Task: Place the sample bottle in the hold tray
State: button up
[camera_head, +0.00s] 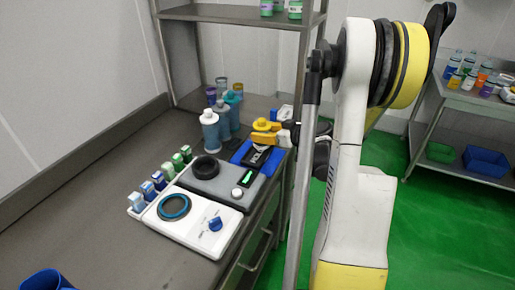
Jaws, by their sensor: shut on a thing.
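My gripper (272,138) is at the far right of the bench, partly hidden by the grey pole and my arm. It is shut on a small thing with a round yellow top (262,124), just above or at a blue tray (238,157). I cannot tell for certain that this thing is the sample bottle, or whether it touches the tray. A black device lies on the blue tray. No label shows which tray is the hold tray.
A grey scale-like unit (222,191) with a black ring and a white tray (197,238) with a blue ring stand in front. Small capped bottles (159,181) line their left. Larger bottles (210,131) stand behind. The left bench is mostly clear; a blue container (47,280) sits near.

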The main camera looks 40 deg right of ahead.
jog(key=shift+w+a+f, duration=0.45)
jog(key=shift+w+f, duration=0.05)
jog(key=shift+w, duration=0.2)
jog(key=shift+f+b, duration=1.2)
jog(key=shift+f, duration=0.75)
jog(key=shift+f, duration=0.2)
jog(key=o, duration=1.2)
jog(key=shift+r, duration=0.15)
